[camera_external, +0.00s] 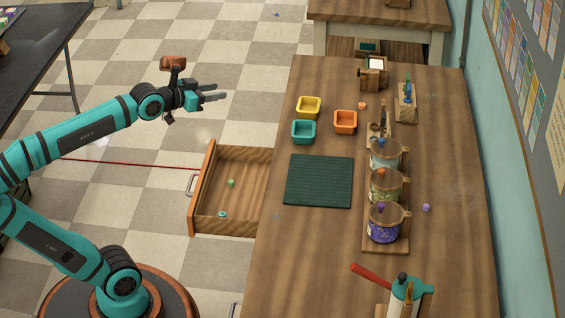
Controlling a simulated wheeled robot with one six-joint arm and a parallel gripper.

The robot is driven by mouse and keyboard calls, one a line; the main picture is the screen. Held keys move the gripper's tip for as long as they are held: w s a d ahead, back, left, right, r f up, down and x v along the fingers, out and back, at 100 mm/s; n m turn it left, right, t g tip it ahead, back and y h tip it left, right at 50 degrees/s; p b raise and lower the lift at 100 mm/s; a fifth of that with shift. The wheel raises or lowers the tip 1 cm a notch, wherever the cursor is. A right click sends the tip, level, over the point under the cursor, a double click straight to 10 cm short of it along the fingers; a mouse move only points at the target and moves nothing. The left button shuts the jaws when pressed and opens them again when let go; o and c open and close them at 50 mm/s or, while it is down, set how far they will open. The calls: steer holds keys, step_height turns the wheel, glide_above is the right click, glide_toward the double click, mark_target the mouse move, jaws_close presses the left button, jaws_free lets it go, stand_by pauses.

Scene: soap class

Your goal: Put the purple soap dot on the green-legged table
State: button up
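A small purple soap dot (426,207) lies on the long wooden table (455,270), to the right of the jar rack. A second wooden table with pale greenish legs (437,50) stands at the top of the view; its top (345,10) is partly cut off by the picture edge. My gripper (217,92) is raised over the floor at the left, beyond the open drawer and far from the purple dot. Its two fingers point right with a gap between them, and nothing shows in it.
Several jars stand in a rack (400,245) just left of the dot. Yellow (309,107), teal (303,132) and orange (345,122) trays and a dark green mat (319,181) lie further left. An open drawer (238,190) juts out. A red-handled press (403,290) stands in front.

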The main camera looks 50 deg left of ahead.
steer(key=s+a+f+n+t+y, duration=0.1)
steer(key=s+a+f+t, duration=0.1)
steer(key=s, duration=0.6)
steer(key=shift+a+f, duration=0.4)
steer(key=shift+f, duration=0.05)
steer(key=o, duration=1.3)
steer(key=shift+w+a+f, duration=0.1)
steer(key=shift+o, duration=0.4)
steer(key=w+a+f+n+g, duration=0.2)
steer(key=w+a+f+g, duration=0.1)
steer(key=f, duration=0.3)
steer(key=w+a+f+n+g+y, duration=0.1)
steer(key=w+a+f+n+g, duration=0.2)
steer(key=f, duration=0.3)
steer(key=shift+w+a+f+n, duration=0.3)
steer(key=shift+w+a, duration=0.3)
steer(key=shift+w, duration=0.2)
steer(key=a+f+n+g+h, duration=0.4)
steer(key=a+f+n, duration=0.25)
steer(key=f, duration=0.35)
steer(key=a+f+n+g+h, duration=0.45)
steer(key=a+f, duration=0.35)
steer(key=f, duration=0.3)
steer(key=s+a+f+n+t+h, duration=0.35)
steer(key=a+n+h, duration=0.35)
steer(key=a, duration=0.3)
steer(key=x, duration=0.9)
steer(key=shift+d, duration=0.35)
steer(key=shift+w, duration=0.1)
